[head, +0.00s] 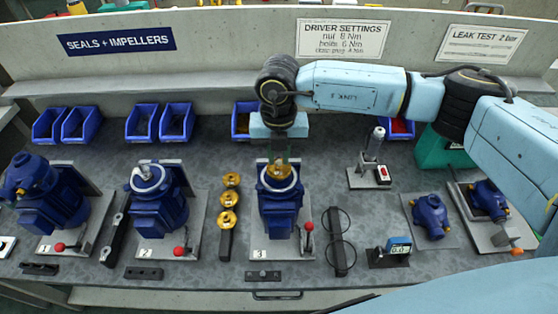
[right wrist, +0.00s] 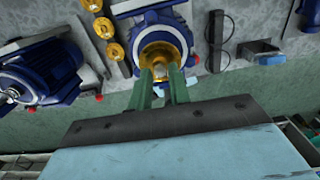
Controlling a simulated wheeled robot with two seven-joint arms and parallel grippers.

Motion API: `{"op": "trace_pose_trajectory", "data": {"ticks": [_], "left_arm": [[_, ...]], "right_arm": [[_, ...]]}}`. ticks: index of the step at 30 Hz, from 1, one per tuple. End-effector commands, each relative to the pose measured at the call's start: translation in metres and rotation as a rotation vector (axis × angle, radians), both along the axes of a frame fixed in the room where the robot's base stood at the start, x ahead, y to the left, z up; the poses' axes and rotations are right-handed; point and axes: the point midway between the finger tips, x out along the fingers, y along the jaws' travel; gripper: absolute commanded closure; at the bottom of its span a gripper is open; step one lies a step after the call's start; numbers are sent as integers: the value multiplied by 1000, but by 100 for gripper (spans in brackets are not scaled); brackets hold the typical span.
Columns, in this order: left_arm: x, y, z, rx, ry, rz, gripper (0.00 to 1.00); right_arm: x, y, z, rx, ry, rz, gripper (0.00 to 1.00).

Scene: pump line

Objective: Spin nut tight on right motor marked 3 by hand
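The motor marked 3 (head: 279,212) is a blue pump motor upright on a grey plate, with a "3" tag at its front. A brass impeller (head: 268,183) sits on its top; it also shows in the right wrist view (right wrist: 179,52). A small nut-like piece (right wrist: 159,71) shows at the impeller's centre. My right gripper (head: 281,161) points down over the motor. Its two green fingers (right wrist: 161,78) stand on either side of the centre piece; whether they touch it I cannot tell. My left gripper is not in view.
Motors 1 (head: 50,200) and 2 (head: 158,203) stand to the left. Several brass impellers (head: 228,199) lie in a row on a dark rack. A red-knobbed lever (head: 308,229) and a black looped holder (head: 338,240) are close on the right. Blue bins (head: 80,126) line the back.

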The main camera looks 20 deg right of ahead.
Motion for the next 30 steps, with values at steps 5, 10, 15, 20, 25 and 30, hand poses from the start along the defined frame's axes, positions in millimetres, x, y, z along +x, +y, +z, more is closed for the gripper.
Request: {"op": "trace_pose_trajectory", "data": {"ticks": [5, 10, 15, 20, 25, 30], "left_arm": [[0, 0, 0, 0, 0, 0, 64], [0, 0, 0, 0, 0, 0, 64], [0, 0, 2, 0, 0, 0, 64], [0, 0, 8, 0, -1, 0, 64], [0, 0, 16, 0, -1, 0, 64], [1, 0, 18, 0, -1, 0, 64]], "right_arm": [[0, 0, 0, 0, 0, 0, 100], [0, 0, 0, 0, 0, 0, 100], [0, 0, 0, 0, 1, -47, 100], [0, 0, 1, 1, 2, -260, 100], [-1, 0, 1, 1, 3, -495, 100], [0, 0, 0, 0, 0, -606, 100]]}}
